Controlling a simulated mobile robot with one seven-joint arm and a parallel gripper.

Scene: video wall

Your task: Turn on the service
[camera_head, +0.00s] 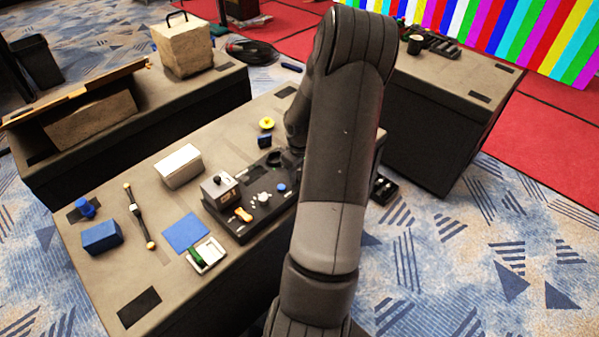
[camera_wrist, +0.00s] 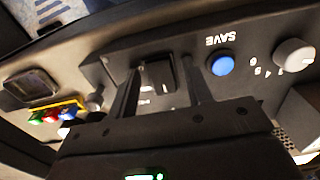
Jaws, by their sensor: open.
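A dark control panel (camera_wrist: 120,50) fills the wrist view, and a black rocker switch (camera_wrist: 160,73) stands on it. My gripper (camera_wrist: 161,72) is open and empty, with one finger on each side of the switch in the picture. I cannot tell whether a finger touches it. The label by the switch is mostly hidden. A blue button (camera_wrist: 220,64) marked SAVE, which reads upside down, sits just right of the right finger. In the head view, the black control box (camera_head: 262,212) stands on the table, partly behind my arm; my gripper is hidden there.
A white knob (camera_wrist: 293,55) is right of the blue button, and coloured buttons (camera_wrist: 52,115) and a small screen (camera_wrist: 30,86) are at left. A white box (camera_head: 179,166), a blue box (camera_head: 101,237) and a blue mat (camera_head: 186,233) lie on the table's left part.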

